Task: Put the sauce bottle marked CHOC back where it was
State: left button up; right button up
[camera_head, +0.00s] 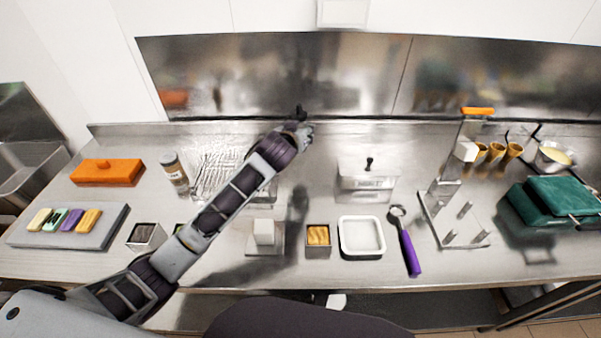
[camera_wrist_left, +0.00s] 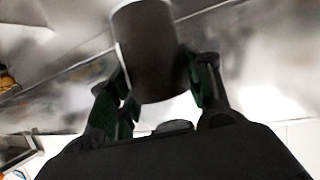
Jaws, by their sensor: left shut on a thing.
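My left arm reaches across the counter from the lower left, and my left gripper (camera_head: 299,129) is near the back of the counter, in front of the steel backsplash. In the left wrist view the gripper (camera_wrist_left: 160,85) is shut on a dark brown cylindrical body, which I take to be the sauce bottle (camera_wrist_left: 150,50). A pale strip runs along its left edge. No CHOC marking is readable. In the head view the bottle is mostly hidden by the gripper; only a small dark tip shows above it. My right gripper is not in view.
A wire rack (camera_head: 210,178) lies partly behind my arm, beside a brown jar (camera_head: 174,172). A lidded steel container (camera_head: 367,184) stands right of the gripper. In front are a white tray (camera_head: 361,237) and a purple-handled scoop (camera_head: 409,246). A steel stand (camera_head: 452,217) is farther right.

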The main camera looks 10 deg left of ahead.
pick_arm(q)
jog(key=shift+s+a+f, duration=0.15)
jog(key=shift+a+f, duration=0.05)
jog(key=shift+a, duration=0.1)
jog(key=shift+d, duration=0.15)
jog(key=shift+f, duration=3.15)
jog(key=shift+f, duration=1.85)
jog(key=shift+f, duration=0.15)
